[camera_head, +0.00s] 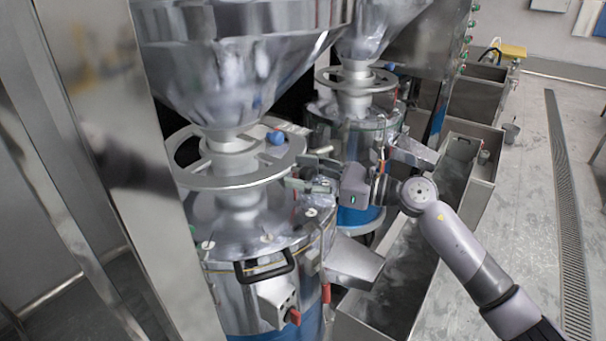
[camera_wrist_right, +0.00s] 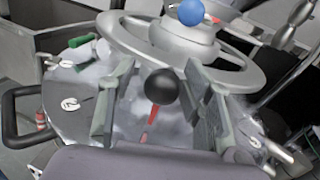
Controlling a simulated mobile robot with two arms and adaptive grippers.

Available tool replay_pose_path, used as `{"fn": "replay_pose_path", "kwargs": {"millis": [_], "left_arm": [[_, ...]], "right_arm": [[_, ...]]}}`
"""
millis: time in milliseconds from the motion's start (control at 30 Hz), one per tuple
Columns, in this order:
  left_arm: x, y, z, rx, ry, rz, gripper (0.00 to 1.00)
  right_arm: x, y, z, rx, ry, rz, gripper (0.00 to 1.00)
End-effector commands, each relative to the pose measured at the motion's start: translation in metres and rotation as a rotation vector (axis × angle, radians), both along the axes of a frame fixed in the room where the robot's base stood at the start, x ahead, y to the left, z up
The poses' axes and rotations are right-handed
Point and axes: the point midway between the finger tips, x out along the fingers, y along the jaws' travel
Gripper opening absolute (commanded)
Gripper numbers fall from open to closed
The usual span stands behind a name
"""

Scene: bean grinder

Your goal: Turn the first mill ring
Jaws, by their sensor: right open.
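The first mill ring (camera_head: 235,183) is a flat silver handwheel with spokes, around the neck under the near hopper. A blue ball knob (camera_head: 275,137) stands on its far right part. My right gripper (camera_head: 306,174) is at the ring's right side, fingers pointing toward it. In the right wrist view the gripper (camera_wrist_right: 160,97) is open, its two fingers spread apart. The ring (camera_wrist_right: 228,78) lies beyond the fingertips there, with the blue knob (camera_wrist_right: 190,12) at the top. A black ball (camera_wrist_right: 161,85) on a red stem appears between the fingers; I cannot tell its depth. My left gripper is not in view.
A second mill with its own ring (camera_head: 356,84) stands behind the gripper. The near mill has a black handle (camera_head: 264,266) and a metal spout (camera_head: 352,262). A metal trough (camera_head: 400,285) runs along the right. Open floor (camera_head: 530,190) lies farther right.

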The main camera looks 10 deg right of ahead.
Motion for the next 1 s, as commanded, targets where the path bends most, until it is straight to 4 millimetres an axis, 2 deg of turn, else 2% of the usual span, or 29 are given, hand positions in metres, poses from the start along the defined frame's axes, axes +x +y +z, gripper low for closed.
{"fn": "replay_pose_path", "kwargs": {"millis": [167, 500, 700, 1000], "left_arm": [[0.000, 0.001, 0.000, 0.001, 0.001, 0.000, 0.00], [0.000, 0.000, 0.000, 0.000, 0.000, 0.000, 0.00], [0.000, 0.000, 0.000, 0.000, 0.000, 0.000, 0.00], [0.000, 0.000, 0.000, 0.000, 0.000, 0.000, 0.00]], "right_arm": [[-0.006, -0.011, -0.001, -0.002, 0.001, -0.002, 0.46], [-0.044, -0.068, -0.002, -0.002, 0.005, -0.002, 0.46], [-0.061, -0.093, -0.001, -0.001, 0.002, 0.000, 0.46], [-0.066, -0.101, 0.000, 0.001, -0.001, 0.001, 0.46]]}}
